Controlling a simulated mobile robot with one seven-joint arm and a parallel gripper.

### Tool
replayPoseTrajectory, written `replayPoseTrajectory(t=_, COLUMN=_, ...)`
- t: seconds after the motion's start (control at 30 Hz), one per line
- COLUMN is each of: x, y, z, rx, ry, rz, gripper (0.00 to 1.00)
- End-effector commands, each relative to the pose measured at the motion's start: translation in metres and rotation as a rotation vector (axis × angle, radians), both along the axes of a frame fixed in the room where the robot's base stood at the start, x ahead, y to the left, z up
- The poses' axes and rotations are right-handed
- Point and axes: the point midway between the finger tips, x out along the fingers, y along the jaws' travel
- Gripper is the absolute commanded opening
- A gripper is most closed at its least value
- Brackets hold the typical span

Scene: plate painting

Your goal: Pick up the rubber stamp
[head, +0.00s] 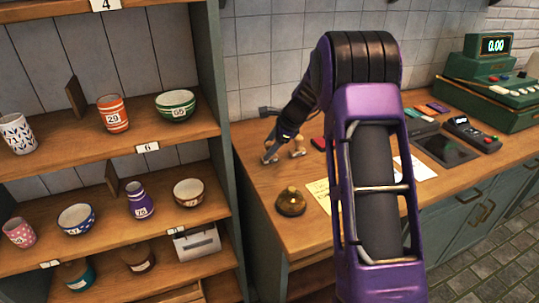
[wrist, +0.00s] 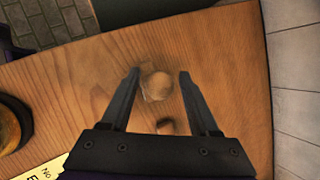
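The rubber stamp shows in the wrist view as a round wooden knob (wrist: 157,86) seen from above, standing on the wooden counter. My gripper (wrist: 159,76) is open, with one dark finger on each side of the knob and a visible gap on both sides. A second small wooden piece with a dark side (wrist: 165,126) shows nearer the gripper's base, partly hidden. In the head view my gripper (head: 269,157) points down at the left end of the counter. A small wooden-handled stamp (head: 298,147) stands just right of it.
A brass bell (head: 290,202) and a yellow paper (head: 322,194) lie nearer the front of the counter (head: 262,180). A red item (head: 318,143) lies right of the stamp. A shelf of cups and bowls (head: 165,135) stands at left. A green cash register (head: 495,85) stands far right.

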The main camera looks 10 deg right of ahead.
Motion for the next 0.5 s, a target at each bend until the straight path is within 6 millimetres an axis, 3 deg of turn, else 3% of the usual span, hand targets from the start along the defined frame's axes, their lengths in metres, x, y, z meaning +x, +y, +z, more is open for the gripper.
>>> replayPoseTrajectory(t=0.03, x=-0.0001, y=-0.0002, z=0.0000, rx=0.000, ry=0.000, rz=0.000, gripper=0.51)
replayPoseTrajectory(t=0.3, x=-0.0004, y=-0.0004, z=-0.0002, rx=0.000, ry=0.001, rz=0.000, gripper=0.02)
replayPoseTrajectory(t=0.5, x=-0.0003, y=-0.0006, z=-0.0001, rx=-0.001, ry=0.001, rz=0.000, gripper=0.00)
